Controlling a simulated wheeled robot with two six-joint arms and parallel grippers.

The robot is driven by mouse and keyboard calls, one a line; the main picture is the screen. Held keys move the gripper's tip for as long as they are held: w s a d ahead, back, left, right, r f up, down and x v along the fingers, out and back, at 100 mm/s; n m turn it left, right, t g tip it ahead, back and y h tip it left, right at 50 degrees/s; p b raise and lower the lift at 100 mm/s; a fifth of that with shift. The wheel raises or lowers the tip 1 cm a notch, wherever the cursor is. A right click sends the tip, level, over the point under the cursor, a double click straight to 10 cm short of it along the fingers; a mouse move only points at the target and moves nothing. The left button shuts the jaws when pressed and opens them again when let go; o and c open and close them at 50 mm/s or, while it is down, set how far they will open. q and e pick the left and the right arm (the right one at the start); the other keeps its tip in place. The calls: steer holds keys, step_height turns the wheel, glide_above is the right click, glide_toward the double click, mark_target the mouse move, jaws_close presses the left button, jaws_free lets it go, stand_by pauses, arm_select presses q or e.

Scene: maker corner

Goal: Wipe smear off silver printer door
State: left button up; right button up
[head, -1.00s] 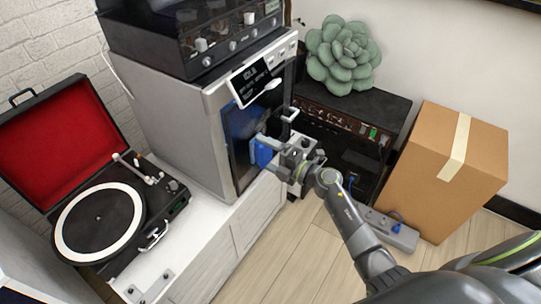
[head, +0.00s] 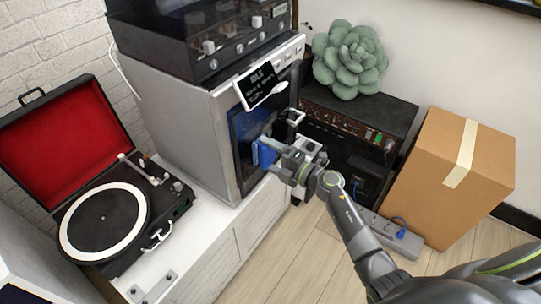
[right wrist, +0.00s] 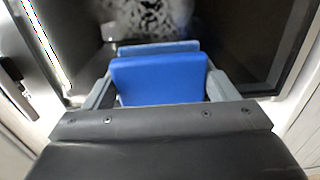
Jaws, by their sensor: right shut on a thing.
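The silver printer (head: 185,125) stands on a low white cabinet, its dark glass door (head: 244,128) facing right. In the right wrist view the door (right wrist: 235,45) fills the background, with a pale speckled smear (right wrist: 150,14) at the top centre. My right gripper (head: 277,163) is shut on a blue wiping pad (head: 265,153), held at the door's lower part. The pad (right wrist: 160,78) also shows between the fingers in the right wrist view, below the smear. I cannot tell whether it touches the glass. My left gripper is not in view.
A turntable (head: 104,218) with a red-lined lid stands left on the white cabinet (head: 222,245). A black amplifier (head: 350,125) bearing a succulent (head: 349,58) stands behind my gripper. A cardboard box (head: 440,190) and a power strip (head: 397,238) are right. Wooden floor is clear in front.

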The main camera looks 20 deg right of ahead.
steer(key=shift+w+a, duration=0.35)
steer(key=shift+w, duration=0.1)
